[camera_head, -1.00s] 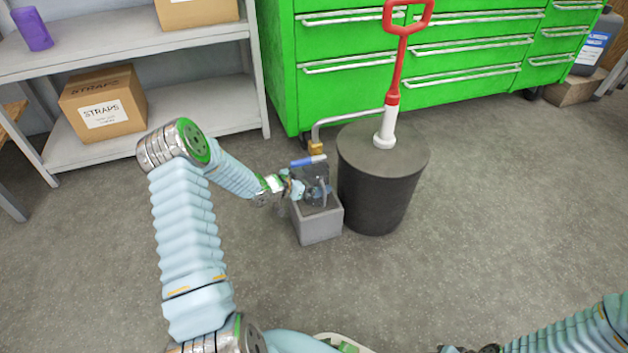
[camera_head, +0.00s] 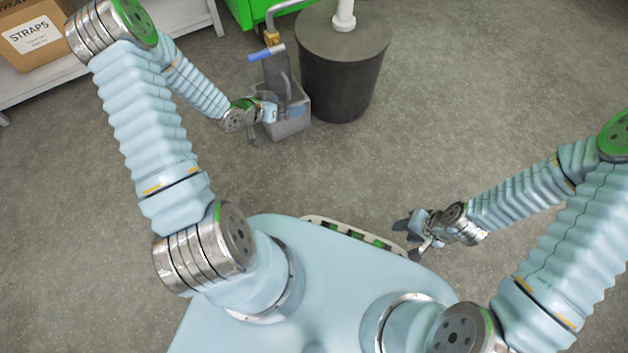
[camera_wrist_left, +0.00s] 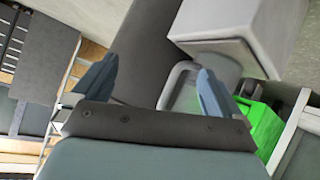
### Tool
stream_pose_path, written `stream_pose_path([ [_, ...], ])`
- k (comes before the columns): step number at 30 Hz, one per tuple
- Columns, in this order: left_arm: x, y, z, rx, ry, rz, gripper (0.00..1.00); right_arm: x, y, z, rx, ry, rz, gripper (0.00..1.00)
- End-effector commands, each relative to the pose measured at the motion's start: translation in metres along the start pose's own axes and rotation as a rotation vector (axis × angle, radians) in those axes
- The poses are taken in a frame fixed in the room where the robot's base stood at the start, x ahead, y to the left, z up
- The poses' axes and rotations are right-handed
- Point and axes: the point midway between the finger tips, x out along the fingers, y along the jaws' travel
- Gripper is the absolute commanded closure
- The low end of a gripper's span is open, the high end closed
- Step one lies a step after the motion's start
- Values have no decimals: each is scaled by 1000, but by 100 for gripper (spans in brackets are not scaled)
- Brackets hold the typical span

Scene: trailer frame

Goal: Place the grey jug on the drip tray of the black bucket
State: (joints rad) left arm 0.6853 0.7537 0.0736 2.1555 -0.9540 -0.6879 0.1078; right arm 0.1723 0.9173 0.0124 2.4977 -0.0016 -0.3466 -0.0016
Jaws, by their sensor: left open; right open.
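The dark grey jug (camera_head: 276,70) stands upright at the grey drip tray (camera_head: 290,128), below the blue-handled tap; its base is partly hidden. The tray stands beside the black bucket (camera_head: 340,75). My left gripper (camera_head: 284,112) is open in front of the tray, below the jug's body in the head view. In the left wrist view, its open fingers (camera_wrist_left: 155,88) have nothing held between them; a looped handle and the pale tray (camera_wrist_left: 225,35) show beyond. My right gripper (camera_head: 408,233) is open and empty near my base.
The tap with a blue handle (camera_head: 266,52) hangs just above the jug. A white pump shaft (camera_head: 344,14) rises from the bucket lid. A shelf with a STRAPS box (camera_head: 32,35) is at the far left. The floor (camera_head: 470,110) on the right is clear.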

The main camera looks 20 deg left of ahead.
Motion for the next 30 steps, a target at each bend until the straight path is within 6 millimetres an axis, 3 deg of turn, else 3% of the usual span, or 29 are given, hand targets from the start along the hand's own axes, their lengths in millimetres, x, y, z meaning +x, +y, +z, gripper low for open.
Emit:
stream_pose_path([
  [1, 14, 40, 25, -75, -101, 17, 0, 0, 0, 0, 0, 0, 0, 57],
  [3, 18, 88, 67, -179, -265, 8, 0, 0, 0, 0, 0, 0, 0, 57],
  [6, 3, 145, 126, -290, -501, -22, 0, 0, 0, 0, 0, 0, 0, 57],
  [10, -30, 188, 176, -367, -718, -72, 0, 0, 0, 0, 0, 0, 0, 57],
  [15, -48, 203, 195, -399, -809, -105, 0, 0, 0, 0, 0, 0, 0, 57],
  [30, -46, 202, 194, -401, -804, -105, 0, 0, 0, 0, 0, 0, 0, 57],
])
